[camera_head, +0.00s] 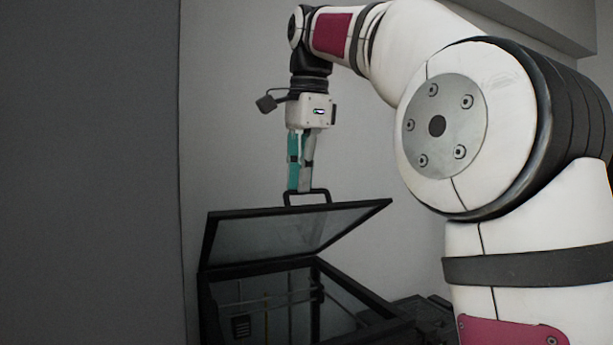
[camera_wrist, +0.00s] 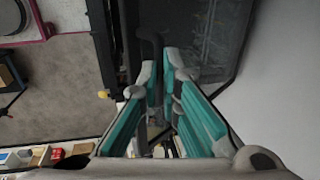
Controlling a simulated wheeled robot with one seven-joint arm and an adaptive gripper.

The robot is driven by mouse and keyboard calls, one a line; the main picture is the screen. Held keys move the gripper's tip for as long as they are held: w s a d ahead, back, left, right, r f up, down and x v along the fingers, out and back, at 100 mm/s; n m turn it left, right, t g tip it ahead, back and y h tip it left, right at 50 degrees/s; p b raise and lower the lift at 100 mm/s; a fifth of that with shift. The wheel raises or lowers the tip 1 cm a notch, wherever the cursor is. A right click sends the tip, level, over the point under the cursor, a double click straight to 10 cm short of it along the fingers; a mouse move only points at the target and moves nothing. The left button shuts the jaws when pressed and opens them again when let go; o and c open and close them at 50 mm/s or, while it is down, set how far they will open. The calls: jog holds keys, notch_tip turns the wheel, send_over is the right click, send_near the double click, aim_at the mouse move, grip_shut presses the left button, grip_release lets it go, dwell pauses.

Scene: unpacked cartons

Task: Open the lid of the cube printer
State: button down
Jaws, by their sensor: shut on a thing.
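The cube printer (camera_head: 203,305) is a dark box-shaped frame at the bottom middle of the head view. Its lid (camera_head: 285,233), a black-framed clear panel, stands tilted up, with a clear gap between its handle edge and the printer's top. A black handle (camera_head: 328,197) rises from the lid's raised edge. My gripper (camera_head: 299,190), with teal and grey fingers, points down and is shut on the handle. In the wrist view the teal fingers (camera_wrist: 160,70) close around the dark handle (camera_wrist: 150,45), and the lid panel (camera_wrist: 205,40) spreads to the upper right.
A dark upright panel (camera_head: 90,170) fills the left of the head view. A grey wall (camera_head: 235,120) stands behind the printer. Dark equipment (camera_head: 425,315) sits right of it. The wrist view shows floor (camera_wrist: 60,85) and a shelf with small coloured items (camera_wrist: 40,155).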

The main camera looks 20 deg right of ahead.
jog(key=shift+w+f, duration=0.55)
jog(key=shift+w, duration=0.05)
jog(key=c, duration=1.9)
grip_release()
jog(key=shift+o, duration=1)
jog(key=shift+w, duration=0.25)
jog(key=shift+s+r, duration=0.1)
